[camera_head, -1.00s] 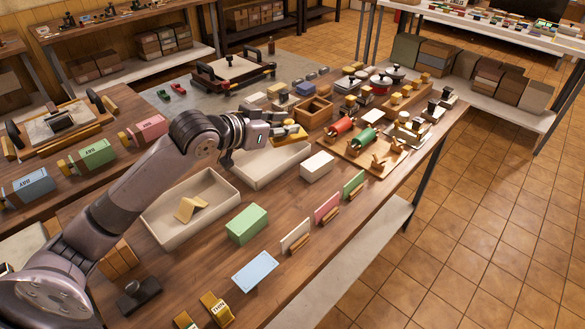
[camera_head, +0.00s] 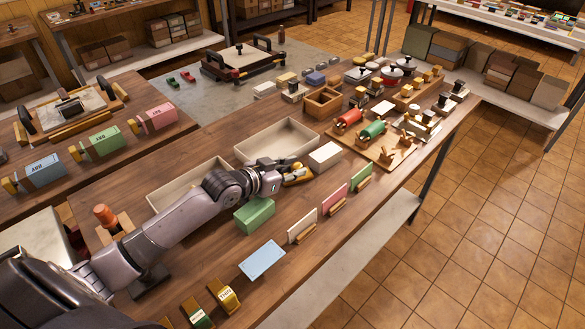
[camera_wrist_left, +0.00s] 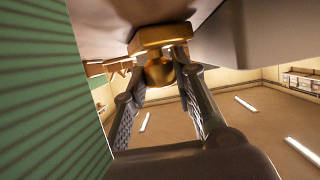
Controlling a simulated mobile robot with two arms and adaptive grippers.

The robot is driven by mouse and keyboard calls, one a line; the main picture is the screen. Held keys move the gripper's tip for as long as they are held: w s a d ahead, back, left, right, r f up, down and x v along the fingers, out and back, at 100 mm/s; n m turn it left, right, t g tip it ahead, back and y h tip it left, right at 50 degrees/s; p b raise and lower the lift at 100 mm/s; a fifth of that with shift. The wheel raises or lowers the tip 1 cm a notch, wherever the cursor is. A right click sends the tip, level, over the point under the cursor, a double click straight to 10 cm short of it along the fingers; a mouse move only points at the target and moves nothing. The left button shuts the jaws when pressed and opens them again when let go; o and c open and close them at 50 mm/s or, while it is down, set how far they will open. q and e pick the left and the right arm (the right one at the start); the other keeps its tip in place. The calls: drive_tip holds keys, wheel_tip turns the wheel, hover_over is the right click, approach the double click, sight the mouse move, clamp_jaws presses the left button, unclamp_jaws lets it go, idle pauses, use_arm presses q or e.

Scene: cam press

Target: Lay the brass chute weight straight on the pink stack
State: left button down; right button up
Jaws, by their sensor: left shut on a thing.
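My left gripper (camera_head: 288,168) is shut on the brass chute weight (camera_head: 299,177) and holds it low over the bench, between the green stack (camera_head: 255,215) and the white stack (camera_head: 325,156). In the left wrist view the brass weight (camera_wrist_left: 160,40) sits between both fingers, close to a brownish surface; contact cannot be told. The green stack's ribbed side (camera_wrist_left: 45,90) fills the left there. I cannot make out a pink stack; a pink upright card (camera_head: 334,200) and a pink labelled box (camera_head: 158,117) show. My right gripper is not in view.
Two pale trays (camera_head: 245,151) lie behind the arm. White and green upright cards (camera_head: 302,226) line the front edge, with a light blue sheet (camera_head: 262,261) nearby. Brass labelled pieces (camera_head: 224,295) lie at lower left. A board with rollers (camera_head: 373,132) stands to the right.

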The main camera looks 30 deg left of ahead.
use_arm(q)
drive_tip(key=shift+r, duration=0.1)
drive_tip(key=c, duration=1.3)
unclamp_jaws()
drive_tip(key=shift+f, duration=0.2)
